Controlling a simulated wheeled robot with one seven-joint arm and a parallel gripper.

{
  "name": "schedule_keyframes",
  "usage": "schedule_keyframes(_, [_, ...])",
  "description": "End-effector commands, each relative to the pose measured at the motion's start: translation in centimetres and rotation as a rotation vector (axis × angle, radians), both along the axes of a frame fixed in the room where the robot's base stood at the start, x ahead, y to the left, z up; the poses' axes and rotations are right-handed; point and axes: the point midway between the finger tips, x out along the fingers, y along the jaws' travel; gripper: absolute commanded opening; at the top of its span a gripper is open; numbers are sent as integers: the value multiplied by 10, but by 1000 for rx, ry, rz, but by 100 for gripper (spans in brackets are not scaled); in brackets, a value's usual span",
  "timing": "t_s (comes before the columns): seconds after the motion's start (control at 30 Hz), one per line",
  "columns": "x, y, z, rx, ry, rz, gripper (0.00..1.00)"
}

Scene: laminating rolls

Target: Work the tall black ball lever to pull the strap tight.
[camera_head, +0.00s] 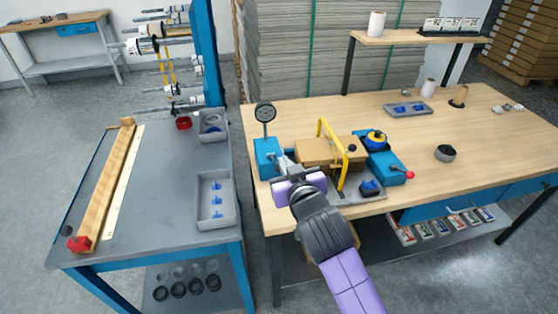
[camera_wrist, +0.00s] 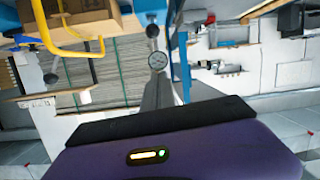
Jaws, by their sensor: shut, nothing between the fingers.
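My gripper is shut and empty. A brown block (camera_head: 316,152) lies in the fixture behind the yellow bar; it also shows at the top of the wrist view (camera_wrist: 85,22). I cannot make out the strap clearly.
A grey side table (camera_head: 160,190) stands left across a gap. The wooden bench (camera_head: 440,190) is mostly clear at front right.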

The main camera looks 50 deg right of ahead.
Motion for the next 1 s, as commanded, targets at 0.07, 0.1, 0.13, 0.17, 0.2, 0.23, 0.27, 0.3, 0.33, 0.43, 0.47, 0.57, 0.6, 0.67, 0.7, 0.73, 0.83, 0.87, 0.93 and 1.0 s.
schedule_keyframes(0.07, [0, 0, 0, 0, 0, 1, 0])
schedule_keyframes(0.1, [0, 0, 0, 0, -1, 1, 0])
schedule_keyframes(0.13, [0, 0, 0, 0, -1, 1, 0])
schedule_keyframes(0.17, [0, 0, 0, 0, -1, 1, 0])
schedule_keyframes(0.2, [2, -1, 0, 0, -1, 1, 0])
schedule_keyframes(0.23, [3, -2, -1, 0, -1, 1, 0])
schedule_keyframes(0.27, [4, -3, -1, -1, -1, 0, 0])
schedule_keyframes(0.3, [8, -5, -1, -1, -1, 0, 0])
schedule_keyframes(0.33, [11, -7, -2, 0, 0, 0, 0])
schedule_keyframes(0.43, [23, -15, -5, 0, -1, 0, 0])
schedule_keyframes(0.47, [28, -18, -7, 0, -1, 0, 0])
schedule_keyframes(0.57, [44, -28, -11, 0, -1, 0, 0])
schedule_keyframes(0.6, [50, -31, -14, 0, 0, 0, 0])
schedule_keyframes(0.67, [59, -37, -16, -1, -1, 0, 0])
schedule_keyframes(0.7, [65, -41, -18, 0, 0, 0, 0])
schedule_keyframes(0.73, [69, -43, -19, -1, -1, 0, 0])
schedule_keyframes(0.83, [82, -51, -23, 0, 0, 0, 0])
schedule_keyframes(0.87, [85, -53, -24, 0, -1, 1, 0])
schedule_keyframes(0.93, [75, -48, -36, 1, 4, 1, 0])
schedule_keyframes(1.0, [71, -46, -43, 1, 3, 2, 0])
